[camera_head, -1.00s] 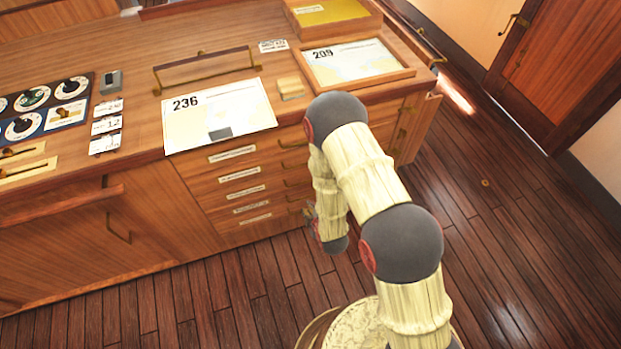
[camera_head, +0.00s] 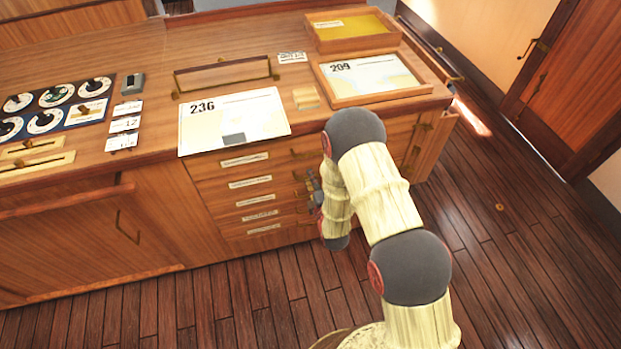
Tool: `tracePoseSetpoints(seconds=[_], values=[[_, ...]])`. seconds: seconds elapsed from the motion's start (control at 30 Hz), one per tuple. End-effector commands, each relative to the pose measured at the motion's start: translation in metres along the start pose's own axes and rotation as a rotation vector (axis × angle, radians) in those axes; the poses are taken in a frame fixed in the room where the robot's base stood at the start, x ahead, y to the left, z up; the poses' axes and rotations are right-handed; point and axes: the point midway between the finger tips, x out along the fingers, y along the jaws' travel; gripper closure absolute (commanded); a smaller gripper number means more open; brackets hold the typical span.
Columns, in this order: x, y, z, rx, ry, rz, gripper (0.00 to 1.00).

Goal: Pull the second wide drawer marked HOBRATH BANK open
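A stack of several wide drawers with white labels is in the front of the wooden cabinet, all looking shut. The labels are too small to read. The second drawer from the top (camera_head: 215,187) has a pale label (camera_head: 250,182) at its middle. My gripper (camera_head: 311,187) is at the right part of the drawer fronts, around the height of the second and third drawers. My arm hides part of it, and its fingers are too small to tell open from shut. I cannot tell whether it touches a handle.
Chart 236 (camera_head: 235,110) lies on the cabinet top, its front edge above the drawers. A framed chart 209 (camera_head: 372,75) and a yellow-lined tray (camera_head: 350,27) are at the right. The wooden floor (camera_head: 230,310) before the cabinet is clear.

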Motion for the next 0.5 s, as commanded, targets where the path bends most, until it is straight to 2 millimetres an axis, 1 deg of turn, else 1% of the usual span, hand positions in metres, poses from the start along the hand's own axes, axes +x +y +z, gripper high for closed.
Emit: tracePoseSetpoints(seconds=[0.1,0.37,0.5], values=[[0.0072,0.0006,0.0001,0.0,0.0,0.002,0.86],[0.0085,0.001,0.0001,0.001,0.0,0.001,0.86],[0.0083,0.0009,0.0,0.001,0.0,0.001,0.93]])
